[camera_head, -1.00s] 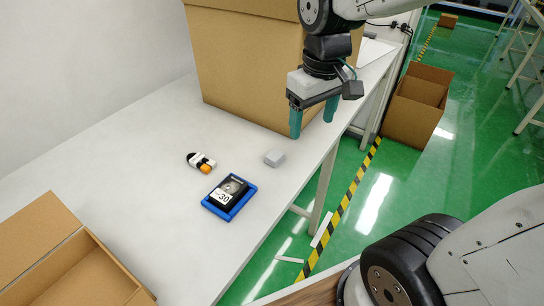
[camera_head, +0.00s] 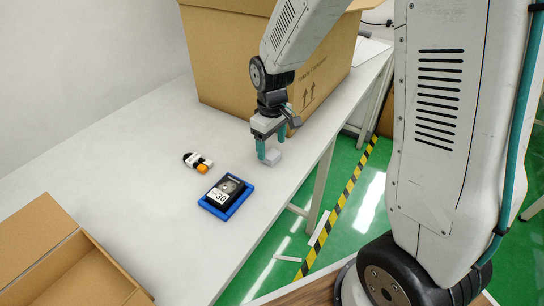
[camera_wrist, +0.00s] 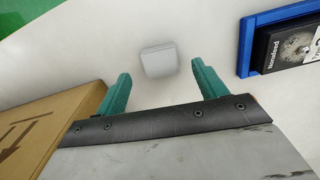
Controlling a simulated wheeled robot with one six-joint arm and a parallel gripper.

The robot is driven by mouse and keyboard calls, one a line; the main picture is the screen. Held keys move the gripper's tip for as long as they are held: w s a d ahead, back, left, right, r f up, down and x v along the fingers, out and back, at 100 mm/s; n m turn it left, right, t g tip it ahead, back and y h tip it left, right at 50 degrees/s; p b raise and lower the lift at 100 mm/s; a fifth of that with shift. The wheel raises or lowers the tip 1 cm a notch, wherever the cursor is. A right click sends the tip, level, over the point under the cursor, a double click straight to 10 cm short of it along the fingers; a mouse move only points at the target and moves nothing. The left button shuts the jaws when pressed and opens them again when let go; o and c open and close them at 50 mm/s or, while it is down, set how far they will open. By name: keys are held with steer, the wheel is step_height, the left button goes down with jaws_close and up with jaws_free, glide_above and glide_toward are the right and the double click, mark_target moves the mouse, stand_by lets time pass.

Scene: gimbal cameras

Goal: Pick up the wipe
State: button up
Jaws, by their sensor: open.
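A small light grey block with rounded corners, which looks like the wipe (camera_head: 273,159), lies on the white table. In the wrist view the wipe (camera_wrist: 159,60) shows whole, just beyond the gap between the fingertips. My gripper (camera_head: 270,147) is open with its teal fingers pointing down over the wipe. In the wrist view the two fingertips of my gripper (camera_wrist: 160,72) are spread wider than the wipe, and nothing is held. I cannot tell the exact height of the fingertips above the table.
A blue-framed black device (camera_head: 226,197) and a white, black and orange object (camera_head: 198,163) lie to the left. A large cardboard box (camera_head: 225,75) stands close behind my gripper. An open carton (camera_head: 35,240) is at front left. The table's edge lies close on the right.

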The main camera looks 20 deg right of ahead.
steer(key=shift+f, duration=1.45)
steer(key=c, duration=1.1)
steer(key=shift+o, duration=0.2)
steer(key=shift+r, duration=0.15)
steer(key=shift+r, duration=0.55)
step_height(320, 180, up, 2)
steer(key=shift+r, duration=0.25)
steer(key=s+a, duration=0.2)
steer(key=s, duration=0.2)
steer(key=s+a, duration=0.2)
steer(key=s, duration=0.3)
steer(key=s+a+r, duration=0.1)
steer(key=s+a, duration=0.2)
steer(key=s, duration=0.2)
steer(key=shift+s+a, duration=0.1)
steer(key=shift+s, duration=0.1)
